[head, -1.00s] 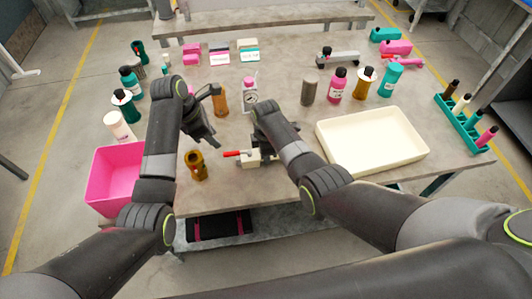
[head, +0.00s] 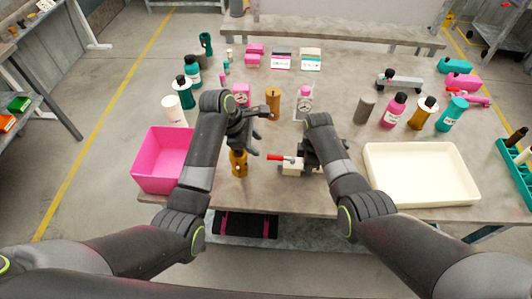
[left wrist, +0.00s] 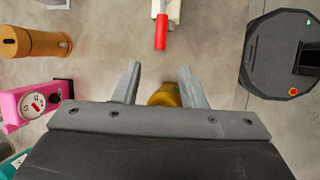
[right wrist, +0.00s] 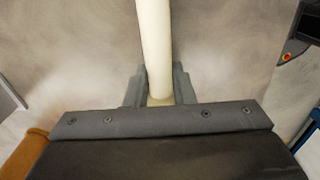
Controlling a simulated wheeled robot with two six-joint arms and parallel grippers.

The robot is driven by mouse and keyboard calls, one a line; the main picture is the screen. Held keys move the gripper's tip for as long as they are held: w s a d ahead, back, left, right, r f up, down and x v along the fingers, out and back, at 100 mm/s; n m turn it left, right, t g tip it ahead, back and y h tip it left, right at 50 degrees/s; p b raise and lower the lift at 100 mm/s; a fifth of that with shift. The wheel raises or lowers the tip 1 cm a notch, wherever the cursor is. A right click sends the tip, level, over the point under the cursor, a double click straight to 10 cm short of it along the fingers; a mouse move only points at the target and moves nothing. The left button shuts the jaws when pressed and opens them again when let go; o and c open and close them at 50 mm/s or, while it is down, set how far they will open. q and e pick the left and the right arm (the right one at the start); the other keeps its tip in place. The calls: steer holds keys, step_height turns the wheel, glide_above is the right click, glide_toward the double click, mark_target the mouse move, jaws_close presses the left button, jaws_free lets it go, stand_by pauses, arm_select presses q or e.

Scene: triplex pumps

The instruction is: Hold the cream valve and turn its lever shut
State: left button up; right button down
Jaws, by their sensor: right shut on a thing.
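The cream valve (head: 292,168) stands near the table's front edge, with its red lever (head: 279,157) sticking out to the left. My right gripper (head: 322,158) is at its right side. In the right wrist view a cream pipe-like part (right wrist: 154,45) runs between the fingers, and that gripper is shut on it. My left gripper (head: 256,146) is left of the lever, apart from it. In the left wrist view its fingers (left wrist: 160,88) are spread and empty, and the red lever (left wrist: 161,32) lies ahead of them.
An amber, brass-like piece (head: 238,164) stands just below and left of my left gripper. A pink bin (head: 165,165) is at the left and a cream tray (head: 423,172) at the right. An orange cylinder (head: 273,103) and a pink-topped gauge (head: 303,100) stand behind.

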mark_target(268, 156)
arm_select(q)
steer(key=x, duration=0.8)
jaws_close()
